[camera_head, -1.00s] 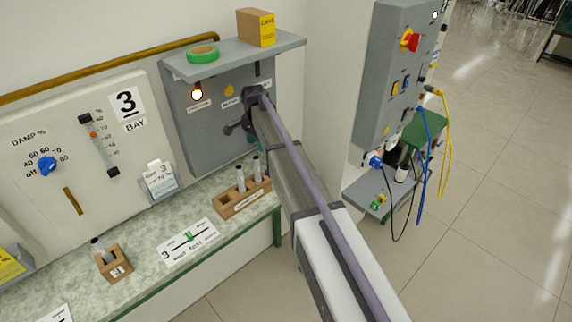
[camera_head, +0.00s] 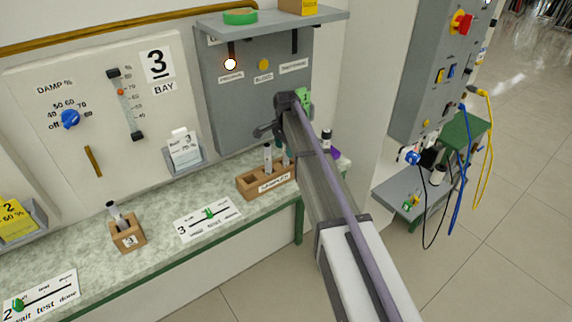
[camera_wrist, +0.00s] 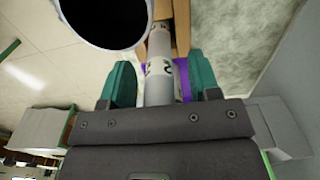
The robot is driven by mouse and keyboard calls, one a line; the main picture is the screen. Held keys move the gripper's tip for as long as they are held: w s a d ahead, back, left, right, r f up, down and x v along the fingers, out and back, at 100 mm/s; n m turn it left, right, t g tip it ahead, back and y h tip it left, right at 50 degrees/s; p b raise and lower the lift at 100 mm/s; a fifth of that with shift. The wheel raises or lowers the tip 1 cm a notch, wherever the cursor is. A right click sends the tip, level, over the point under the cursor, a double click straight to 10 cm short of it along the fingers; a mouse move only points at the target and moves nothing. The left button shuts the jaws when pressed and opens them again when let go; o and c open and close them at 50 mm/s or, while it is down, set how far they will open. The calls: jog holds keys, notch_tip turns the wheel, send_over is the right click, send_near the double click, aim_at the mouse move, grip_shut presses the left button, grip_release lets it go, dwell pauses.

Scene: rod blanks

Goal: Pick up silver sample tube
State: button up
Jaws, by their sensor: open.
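A silver-white tube with dark markings (camera_wrist: 160,72) lies between the two teal fingers of my open gripper (camera_wrist: 160,62), with a gap on each side. Its far end meets a wooden rack (camera_wrist: 181,25). In the head view, the wooden rack (camera_head: 262,188) on the counter holds a light tube with a dark top (camera_head: 268,158) and another tube (camera_head: 285,157) beside the arm. I cannot tell which of these is between the fingers. My fingers are largely hidden in the head view.
A small block marked 3 (camera_head: 128,236) holds another tube (camera_head: 115,212). A dark-topped item (camera_head: 326,139) shows right of the arm. A grey panel with a shelf (camera_head: 272,22) stands above the rack. The counter between block and rack carries a slider card (camera_head: 207,218).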

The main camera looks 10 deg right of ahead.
jog(key=shift+r, duration=0.15)
jog(key=c, duration=1)
